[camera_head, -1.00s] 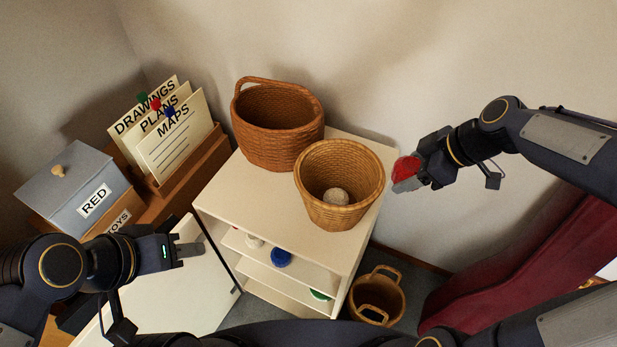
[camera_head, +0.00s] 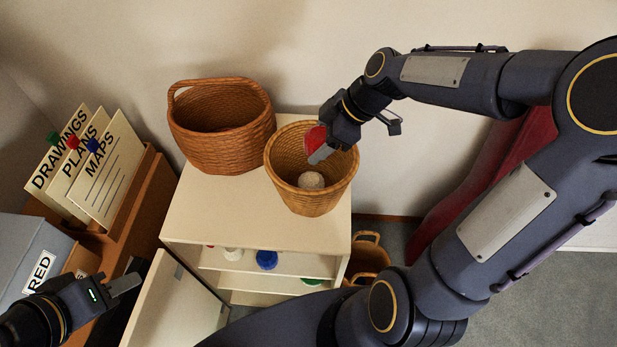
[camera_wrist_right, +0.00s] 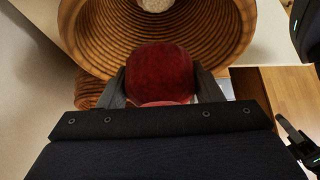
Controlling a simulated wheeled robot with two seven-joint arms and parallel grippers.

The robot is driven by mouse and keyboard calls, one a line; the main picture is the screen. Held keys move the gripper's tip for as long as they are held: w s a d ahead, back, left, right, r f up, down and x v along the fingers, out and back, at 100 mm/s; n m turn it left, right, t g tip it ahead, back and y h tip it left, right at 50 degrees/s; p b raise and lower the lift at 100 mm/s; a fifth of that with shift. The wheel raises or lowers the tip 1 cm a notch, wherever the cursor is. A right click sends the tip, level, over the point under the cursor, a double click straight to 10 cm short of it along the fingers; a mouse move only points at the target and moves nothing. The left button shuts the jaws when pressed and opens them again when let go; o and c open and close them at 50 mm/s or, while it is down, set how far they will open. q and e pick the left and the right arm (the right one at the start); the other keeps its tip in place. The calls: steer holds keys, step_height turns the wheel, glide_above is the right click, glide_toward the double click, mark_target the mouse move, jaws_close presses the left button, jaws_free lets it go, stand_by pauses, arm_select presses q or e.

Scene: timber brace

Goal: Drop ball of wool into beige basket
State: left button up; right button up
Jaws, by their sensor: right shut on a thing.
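The beige basket (camera_head: 312,195) stands upright on the white cabinet top and is the lighter of the two baskets there. A pale ball (camera_head: 311,180) lies inside it. My right gripper (camera_head: 320,150) is shut on a dark red ball (camera_head: 314,138), seemingly the ball of wool. In the head view it overlaps the basket's opening. In the right wrist view the red ball (camera_wrist_right: 160,75) sits between the two fingers in front of the basket's ribbed inside (camera_wrist_right: 110,40). My left gripper (camera_head: 125,286) is at the lower left, away from the baskets; its finger gap is unclear.
A darker brown basket (camera_head: 222,150) stands behind left on the cabinet (camera_head: 225,225). The cabinet's door (camera_head: 165,310) is open, with small balls on its shelves. Another basket (camera_head: 368,262) is on the floor right of it. File cards (camera_head: 100,190) and a grey box (camera_head: 30,255) are left.

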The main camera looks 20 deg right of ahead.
steer(key=shift+f+b, duration=0.55)
steer(key=shift+f, duration=0.8)
steer(key=o, duration=1)
steer(key=shift+o, duration=0.2)
steer(key=shift+d+r, duration=0.1)
steer(key=v, duration=0.7)
steer(key=shift+s+r, duration=0.2)
steer(key=shift+r, duration=0.1)
steer(key=shift+d, duration=0.1)
steer(key=s+a+f+m+t+h, duration=0.1)
steer(key=s+m, duration=0.6)
steer(key=s, duration=0.1)
steer(key=s+a+f+m+t+h, duration=0.1)
steer(key=s+a+f+m, duration=0.1)
steer(key=s+m, duration=0.5)
steer(key=shift+s+m+t, duration=0.3)
steer(key=shift+s+t, duration=0.1)
steer(key=shift+s, duration=0.15)
